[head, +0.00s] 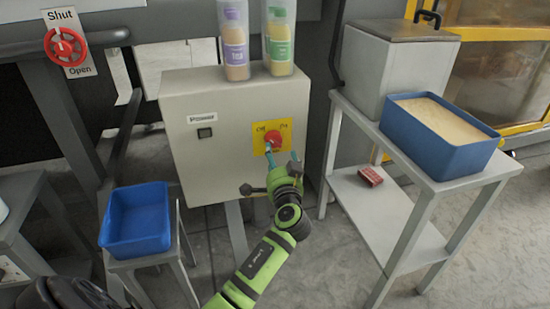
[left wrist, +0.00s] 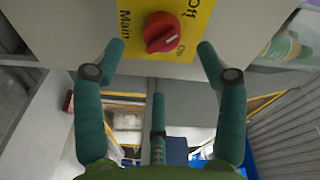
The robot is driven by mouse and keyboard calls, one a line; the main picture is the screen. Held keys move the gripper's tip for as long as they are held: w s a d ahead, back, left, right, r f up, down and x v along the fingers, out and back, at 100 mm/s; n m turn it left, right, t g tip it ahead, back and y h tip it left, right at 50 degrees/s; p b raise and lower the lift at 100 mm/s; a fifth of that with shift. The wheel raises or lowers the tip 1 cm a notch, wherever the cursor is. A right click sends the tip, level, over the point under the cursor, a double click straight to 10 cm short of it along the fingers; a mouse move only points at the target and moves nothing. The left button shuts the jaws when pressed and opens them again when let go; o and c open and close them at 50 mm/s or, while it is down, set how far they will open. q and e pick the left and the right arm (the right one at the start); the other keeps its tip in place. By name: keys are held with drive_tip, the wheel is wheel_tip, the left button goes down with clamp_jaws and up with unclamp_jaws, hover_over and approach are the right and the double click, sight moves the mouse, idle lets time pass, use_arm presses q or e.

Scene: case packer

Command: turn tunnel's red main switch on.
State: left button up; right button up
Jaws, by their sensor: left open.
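The red main switch (head: 273,138) is a round knob on a yellow plate (head: 286,129) on the front of a grey cabinet (head: 220,125). In the left wrist view the red switch (left wrist: 163,32) shows near the top, beside the words Main and Off; its exact turn position is hard to tell. My left gripper (head: 281,154) is just in front of and slightly below the knob, its fingers pointing at the plate. In the left wrist view my left gripper (left wrist: 160,52) is open, with fingers spread to both sides of the knob and apparently apart from it. My right gripper is not in view.
Two bottles (head: 236,40) (head: 280,38) stand on the cabinet. A blue bin (head: 138,218) sits on a low stand to the left. A blue tray of pale powder (head: 440,135) and a grey box (head: 400,60) stand on a table at right. A red valve wheel (head: 65,47) is upper left.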

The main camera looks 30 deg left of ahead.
sight(275, 144)
use_arm(q)
drive_tip(key=x, duration=0.7)
drive_tip(key=shift+r, duration=0.15)
drive_tip(key=shift+c, duration=0.4)
drive_tip(key=c, duration=1.1)
